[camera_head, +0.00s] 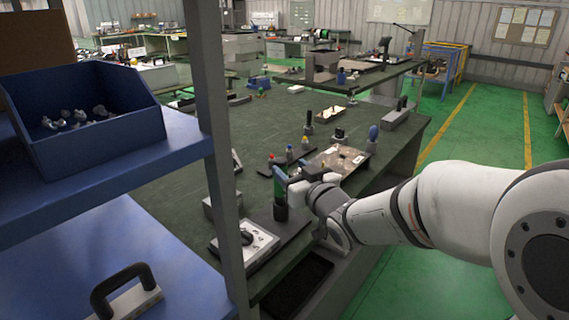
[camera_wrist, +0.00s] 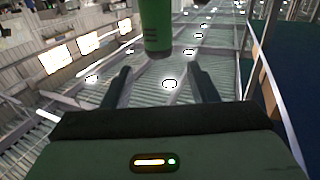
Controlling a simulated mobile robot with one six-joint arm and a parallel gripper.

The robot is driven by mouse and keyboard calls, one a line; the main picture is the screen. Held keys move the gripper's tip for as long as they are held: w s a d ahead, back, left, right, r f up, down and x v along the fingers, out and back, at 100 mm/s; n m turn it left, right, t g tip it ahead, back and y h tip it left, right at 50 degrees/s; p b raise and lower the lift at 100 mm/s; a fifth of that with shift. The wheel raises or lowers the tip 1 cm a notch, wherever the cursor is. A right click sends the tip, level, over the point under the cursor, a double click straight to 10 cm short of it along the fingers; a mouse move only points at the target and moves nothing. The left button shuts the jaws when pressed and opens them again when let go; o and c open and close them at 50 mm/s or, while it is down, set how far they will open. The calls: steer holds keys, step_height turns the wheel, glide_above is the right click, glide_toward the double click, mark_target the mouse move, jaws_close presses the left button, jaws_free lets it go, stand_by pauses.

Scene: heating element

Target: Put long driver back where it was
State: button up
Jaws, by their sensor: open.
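A driver with a green handle (camera_head: 280,184) stands upright over a black base (camera_head: 281,212) at the near edge of the bench. Whether it is the long driver cannot be told, as its shaft is hidden. My gripper (camera_head: 291,181) is right beside the green handle, at its right in the head view. In the wrist view my gripper (camera_wrist: 160,84) is open, with nothing between the fingers. The green handle (camera_wrist: 155,27) shows at the top there, just off the fingertips.
Small drivers with red (camera_head: 271,160), blue (camera_head: 289,153) and yellow tops stand in a row behind. A plate with parts (camera_head: 338,160) lies right of them. A shelf post (camera_head: 215,150) and blue bin (camera_head: 90,130) are left.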

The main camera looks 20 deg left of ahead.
steer(key=s+d+f+m+g+h, duration=0.1)
steer(key=s+d+f+m+h, duration=0.15)
steer(key=d, duration=0.45)
steer(key=s+d+f+m+h, duration=0.1)
steer(key=d+f+h, duration=0.1)
steer(key=d+h, duration=0.35)
steer(key=s+d+f+m+g+h, duration=0.1)
steer(key=s+d+f+m+h, duration=0.15)
steer(key=d, duration=0.65)
steer(key=s+d+f+m+g+h, duration=0.1)
steer(key=s+d+f+g, duration=0.2)
steer(key=s, duration=0.5)
steer(key=s+d+f+m+g+h, duration=0.1)
steer(key=s+d+f+m+g, duration=0.1)
steer(key=s+d+g, duration=0.3)
steer(key=s+d, duration=0.2)
steer(key=s, duration=0.2)
steer(key=shift+s+f+g, duration=0.15)
steer(key=shift+f+g, duration=0.25)
steer(key=shift+d, duration=0.1)
